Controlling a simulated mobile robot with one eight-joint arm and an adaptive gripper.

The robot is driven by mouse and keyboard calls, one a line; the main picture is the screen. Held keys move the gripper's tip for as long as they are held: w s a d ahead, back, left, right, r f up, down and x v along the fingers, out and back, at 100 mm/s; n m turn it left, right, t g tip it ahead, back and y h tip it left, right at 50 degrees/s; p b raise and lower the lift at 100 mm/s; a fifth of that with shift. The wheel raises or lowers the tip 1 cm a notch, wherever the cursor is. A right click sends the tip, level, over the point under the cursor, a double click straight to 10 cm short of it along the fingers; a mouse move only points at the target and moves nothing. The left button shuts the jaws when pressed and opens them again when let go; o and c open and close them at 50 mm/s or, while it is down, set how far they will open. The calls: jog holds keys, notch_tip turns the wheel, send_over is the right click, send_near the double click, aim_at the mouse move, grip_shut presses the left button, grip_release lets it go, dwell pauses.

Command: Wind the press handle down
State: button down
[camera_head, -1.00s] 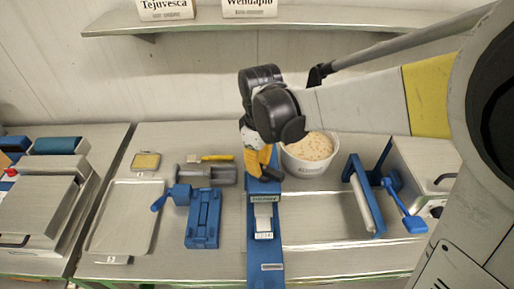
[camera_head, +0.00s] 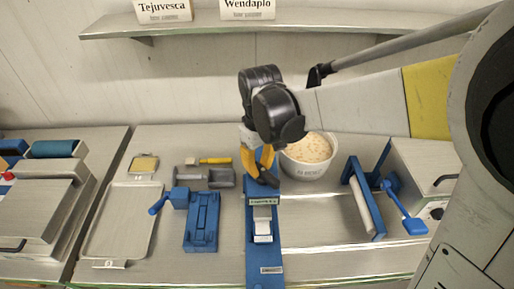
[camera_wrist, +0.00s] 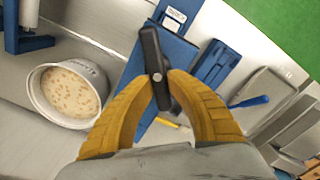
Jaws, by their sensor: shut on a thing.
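The tall blue press (camera_head: 265,272) stands in the middle of the bench. Its black handle bar (camera_head: 267,179) is at the top end of the blue frame, and it also shows in the wrist view (camera_wrist: 151,52). My gripper (camera_head: 260,172) is over the press. In the wrist view its two yellow fingers (camera_wrist: 159,82) are closed on the black bar, one on each side near a round pin. The bar lies across the fingertips, with its long end reaching up in that view. The press shaft under the bar is mostly hidden.
A white pot of speckled nougat (camera_head: 308,155) stands close right of the press. Left are a blue device (camera_head: 202,222) with a side handle and a metal tray (camera_head: 120,225). Right is a roller machine with a blue crank (camera_head: 413,224). A shelf (camera_head: 330,19) runs behind.

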aim_at(259, 166)
jog(key=c, duration=1.3)
grip_release()
notch_tip(259, 166, up, 12)
